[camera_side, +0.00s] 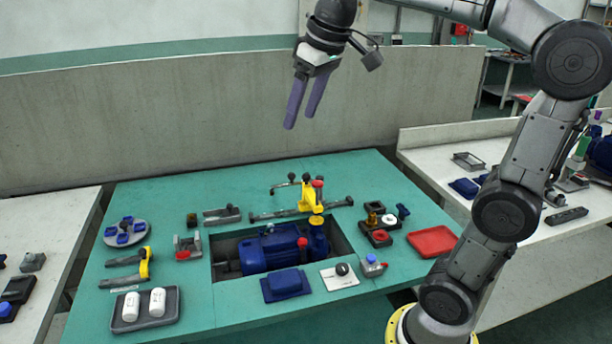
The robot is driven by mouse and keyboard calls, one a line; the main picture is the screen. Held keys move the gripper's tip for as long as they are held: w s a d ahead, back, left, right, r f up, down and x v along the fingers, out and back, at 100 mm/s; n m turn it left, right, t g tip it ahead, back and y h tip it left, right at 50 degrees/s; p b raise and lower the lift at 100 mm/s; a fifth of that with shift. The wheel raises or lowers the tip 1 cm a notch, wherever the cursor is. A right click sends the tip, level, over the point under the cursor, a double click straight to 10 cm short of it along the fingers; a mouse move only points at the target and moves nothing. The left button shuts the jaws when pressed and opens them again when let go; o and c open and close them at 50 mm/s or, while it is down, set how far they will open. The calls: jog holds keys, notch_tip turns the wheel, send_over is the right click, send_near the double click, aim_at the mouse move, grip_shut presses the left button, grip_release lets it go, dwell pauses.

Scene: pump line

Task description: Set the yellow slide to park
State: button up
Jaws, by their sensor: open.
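A yellow carriage (309,201) with dark knobs sits on a dark horizontal rail (270,215) behind the blue pump, right of the rail's middle. A second yellow piece (145,264) stands at the right end of two grey bars at the table's left. I cannot tell for sure which one is the slide, and no park marking is readable. My gripper (301,121), with purple fingers, is open and empty. It hangs high above the table's back edge, well apart from both yellow pieces.
The blue pump (268,250) lies in a recess in the green table (190,340). A grey tray with white bottles (173,318) is front left, and a red tray (432,241) is right. Small blocks and fittings surround the recess. A grey wall (220,115) stands behind.

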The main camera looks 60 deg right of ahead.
jog(key=w+d+m+g, duration=0.1)
jog(key=w+d, duration=0.6)
jog(key=w, duration=0.1)
jog(key=m+g, duration=0.3)
jog(key=m, duration=0.1)
send_over(306, 173)
notch_tip(306, 173, down, 18)
jog(key=shift+y, duration=0.4)
notch_tip(306, 173, down, 14)
jog(key=shift+a+r, duration=0.1)
jog(key=shift+r, duration=0.15)
grip_shut()
jog(key=shift+r, duration=0.1)
